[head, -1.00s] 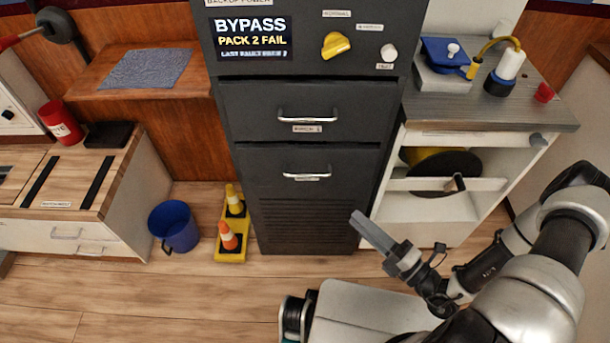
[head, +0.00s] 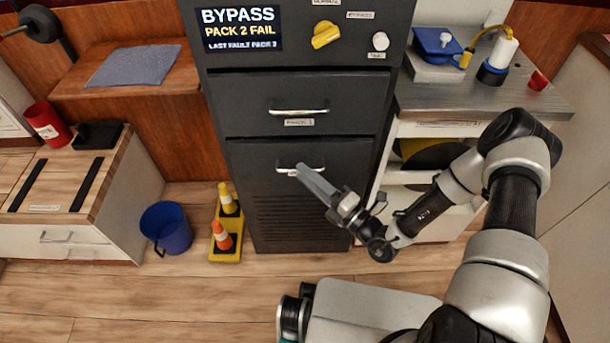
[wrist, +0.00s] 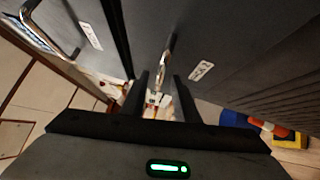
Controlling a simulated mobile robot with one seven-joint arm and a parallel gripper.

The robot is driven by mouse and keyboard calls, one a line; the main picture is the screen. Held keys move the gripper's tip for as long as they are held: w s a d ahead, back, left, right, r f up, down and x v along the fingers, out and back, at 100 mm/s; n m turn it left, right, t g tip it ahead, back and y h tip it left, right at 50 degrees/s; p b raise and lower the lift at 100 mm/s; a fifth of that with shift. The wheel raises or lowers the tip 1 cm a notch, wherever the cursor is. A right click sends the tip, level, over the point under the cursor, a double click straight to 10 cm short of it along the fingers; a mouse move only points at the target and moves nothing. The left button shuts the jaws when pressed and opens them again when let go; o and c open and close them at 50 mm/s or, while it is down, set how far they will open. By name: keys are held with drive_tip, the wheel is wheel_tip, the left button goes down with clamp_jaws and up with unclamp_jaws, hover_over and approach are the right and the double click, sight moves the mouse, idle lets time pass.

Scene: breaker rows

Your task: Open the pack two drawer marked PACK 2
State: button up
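The dark cabinet has two drawers, each with a silver bar handle and a small label. The lower drawer (head: 262,172) is closed. Its handle (head: 283,168) is partly covered by my gripper (head: 301,170), and its label is hidden there. In the wrist view the lower handle (wrist: 166,52) lies just beyond and between the two fingers of my gripper (wrist: 161,84). The fingers are apart with nothing between them. The lower label (wrist: 201,71) shows beside the handle, too blurred to read. The upper drawer (head: 250,105) is closed too; its label (head: 299,122) appears to read PACK 1.
A screen (head: 240,30) reads BYPASS, PACK 2 FAIL. A yellow knob (head: 325,35) is above the drawers. A blue bucket (head: 167,227) and a yellow tray with cones (head: 226,255) stand at the cabinet's left. An open white shelf unit (head: 428,237) is at right. The floor in front is clear.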

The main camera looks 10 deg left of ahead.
drive_tip(key=shift+w+a+r, duration=0.1)
drive_tip(key=shift+w+a, duration=0.15)
drive_tip(key=shift+a, duration=0.15)
drive_tip(key=shift+c, duration=0.3)
clamp_jaws()
